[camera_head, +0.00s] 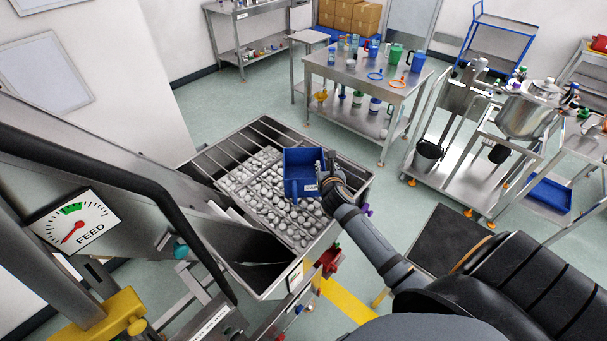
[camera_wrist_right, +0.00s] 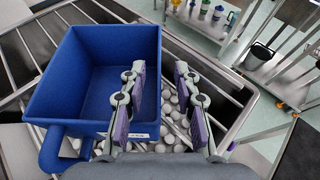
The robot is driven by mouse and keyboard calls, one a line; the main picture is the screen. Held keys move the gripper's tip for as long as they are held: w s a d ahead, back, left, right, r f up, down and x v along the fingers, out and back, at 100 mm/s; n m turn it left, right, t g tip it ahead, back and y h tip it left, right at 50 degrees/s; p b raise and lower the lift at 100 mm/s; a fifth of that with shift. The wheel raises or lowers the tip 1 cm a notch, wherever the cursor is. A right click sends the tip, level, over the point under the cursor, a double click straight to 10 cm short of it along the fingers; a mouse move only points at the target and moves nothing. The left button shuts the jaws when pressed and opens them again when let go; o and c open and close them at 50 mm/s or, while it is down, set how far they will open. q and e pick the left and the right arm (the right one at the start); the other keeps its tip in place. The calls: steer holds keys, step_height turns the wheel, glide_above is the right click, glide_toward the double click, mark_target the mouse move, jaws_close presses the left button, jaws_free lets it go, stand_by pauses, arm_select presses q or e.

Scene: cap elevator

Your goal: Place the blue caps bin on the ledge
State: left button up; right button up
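The blue caps bin (camera_head: 302,160) is over the metal hopper of pale caps, near its back right side. It also shows in the right wrist view (camera_wrist_right: 82,60), open side up and looking empty inside. A small white label is on its near wall. My right gripper (camera_head: 328,172) is at the bin's right side. In the right wrist view its fingers (camera_wrist_right: 158,78) stand apart, with the bin's right edge showing between them and caps visible through the gap. I cannot tell whether the bin touches the hopper's bars, or which part is the ledge. My left gripper is out of view.
The hopper (camera_head: 268,127) has bars across its back and several pale caps (camera_head: 290,215) inside. A feed gauge (camera_head: 75,222) and a dark rail are at the left. A steel table (camera_head: 350,75) with cups and a trolley (camera_head: 440,160) stand behind. Green floor lies between.

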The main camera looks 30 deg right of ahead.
mark_target(324, 163)
steer(key=shift+x, duration=1.55)
steer(key=shift+s+a+r, duration=0.1)
steer(key=shift+s, duration=0.05)
steer(key=c, duration=0.5)
jaws_close()
